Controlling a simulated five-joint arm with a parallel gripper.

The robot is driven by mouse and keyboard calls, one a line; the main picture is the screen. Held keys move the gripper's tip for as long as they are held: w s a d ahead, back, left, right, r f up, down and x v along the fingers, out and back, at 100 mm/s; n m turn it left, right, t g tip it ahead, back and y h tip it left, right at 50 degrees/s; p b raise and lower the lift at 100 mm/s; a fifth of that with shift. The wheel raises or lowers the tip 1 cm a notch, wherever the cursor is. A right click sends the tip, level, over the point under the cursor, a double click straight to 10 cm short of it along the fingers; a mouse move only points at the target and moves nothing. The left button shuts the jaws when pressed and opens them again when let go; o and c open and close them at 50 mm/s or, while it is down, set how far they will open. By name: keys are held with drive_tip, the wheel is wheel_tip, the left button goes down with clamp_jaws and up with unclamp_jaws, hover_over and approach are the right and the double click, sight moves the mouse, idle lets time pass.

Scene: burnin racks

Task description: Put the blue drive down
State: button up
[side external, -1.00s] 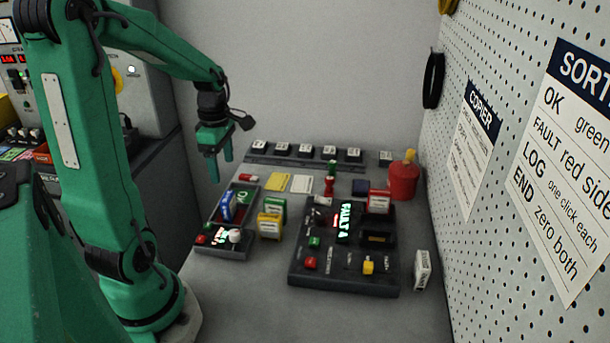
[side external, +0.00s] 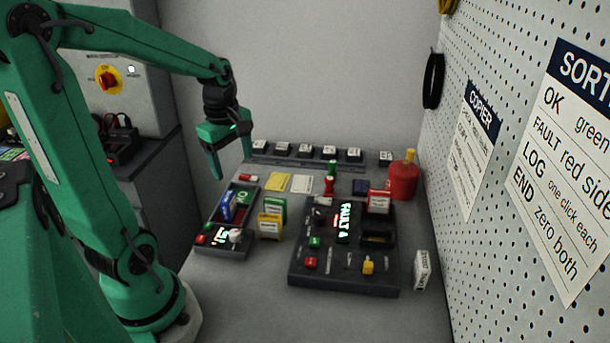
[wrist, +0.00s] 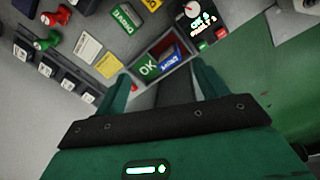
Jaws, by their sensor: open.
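The blue drive (side external: 227,207) lies in the left part of a dark tray at the left of the bench, beside a green piece marked OK (side external: 243,197). In the wrist view the blue drive (wrist: 170,60) lies in the red-lined tray bay, right of the green OK piece (wrist: 148,68). My gripper (side external: 231,159) is open and empty, in the air above and behind the tray. In the wrist view its fingers (wrist: 163,90) stand either side of the bay's near end, apart from the drive.
The dark tray (side external: 222,250) has a lit display and knob. Yellow and green drives (side external: 270,225) stand to its right. A black console (side external: 340,275) showing FAULT, a red canister (side external: 403,180) and a white drive (side external: 422,270) are further right. Switches line the back.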

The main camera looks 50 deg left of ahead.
drive_tip(key=s+d+r+m+t, duration=0.2)
drive_tip(key=d+r+m, duration=0.1)
drive_tip(key=d+m, duration=0.4)
drive_tip(key=s+d+r+m+t, duration=0.2)
drive_tip(key=d+m, duration=0.6)
drive_tip(key=m, duration=0.6)
drive_tip(key=shift+s+d+r+t+h, duration=0.2)
drive_tip(key=shift+r+t+h, duration=0.1)
drive_tip(key=shift+r, duration=0.45)
